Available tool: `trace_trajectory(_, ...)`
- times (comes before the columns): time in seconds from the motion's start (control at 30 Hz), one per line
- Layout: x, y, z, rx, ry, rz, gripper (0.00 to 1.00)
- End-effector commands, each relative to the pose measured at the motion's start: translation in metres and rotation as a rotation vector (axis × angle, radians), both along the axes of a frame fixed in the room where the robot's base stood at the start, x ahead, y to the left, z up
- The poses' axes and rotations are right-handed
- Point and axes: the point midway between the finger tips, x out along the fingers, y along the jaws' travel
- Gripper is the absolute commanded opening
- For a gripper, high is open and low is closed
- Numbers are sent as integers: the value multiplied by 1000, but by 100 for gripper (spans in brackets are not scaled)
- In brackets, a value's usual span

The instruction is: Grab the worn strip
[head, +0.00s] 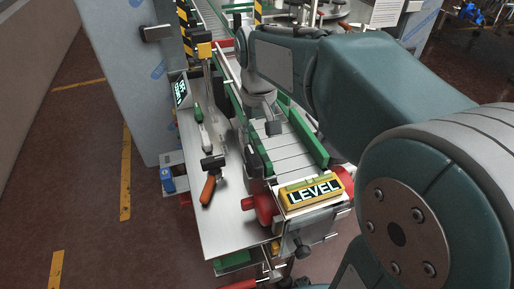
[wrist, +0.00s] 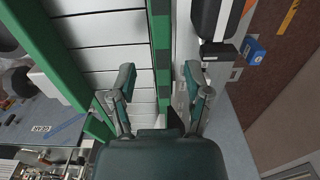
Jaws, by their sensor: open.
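A narrow green strip (wrist: 162,42) with darker patches runs along the edge of the white slatted conveyor in the wrist view. It looks like the worn strip, though I cannot be sure. In the head view the green strip on the conveyor's left side (head: 266,166) seems to be the same one, partly hidden by my arm. My gripper (wrist: 160,74) is open and empty. Its two fingers appear on either side of the patched strip in the wrist view, with no visible contact. In the head view my gripper (head: 273,126) hangs over the conveyor.
Another green rail (head: 304,138) borders the conveyor's right side. A yellow LEVEL block (head: 312,192) sits at its near end. A tool with an orange handle (head: 208,190) lies on the pale side table (head: 225,232). A grey cabinet (head: 135,85) stands at left.

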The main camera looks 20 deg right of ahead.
Motion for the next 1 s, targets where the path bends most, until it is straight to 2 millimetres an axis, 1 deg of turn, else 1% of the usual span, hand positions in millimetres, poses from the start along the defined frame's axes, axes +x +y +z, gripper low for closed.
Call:
trace_trajectory(0.03, -2, 1, -10, -1, 5, 0, 63)
trace_trajectory(0.1, -1, 3, -20, -3, 5, 0, 63)
trace_trajectory(0.2, -1, 4, -30, -4, 3, 0, 63)
trace_trajectory(0.47, -1, 5, -33, -4, 0, 1, 63)
trace_trajectory(0.57, -1, 4, -32, -4, 0, 0, 23)
trace_trajectory(0.6, -1, 3, -32, -3, 0, 0, 5)
trace_trajectory(0.63, -1, 3, -32, -2, 0, 0, 0)
trace_trajectory(1.0, -1, 4, -32, -4, 1, 0, 0)
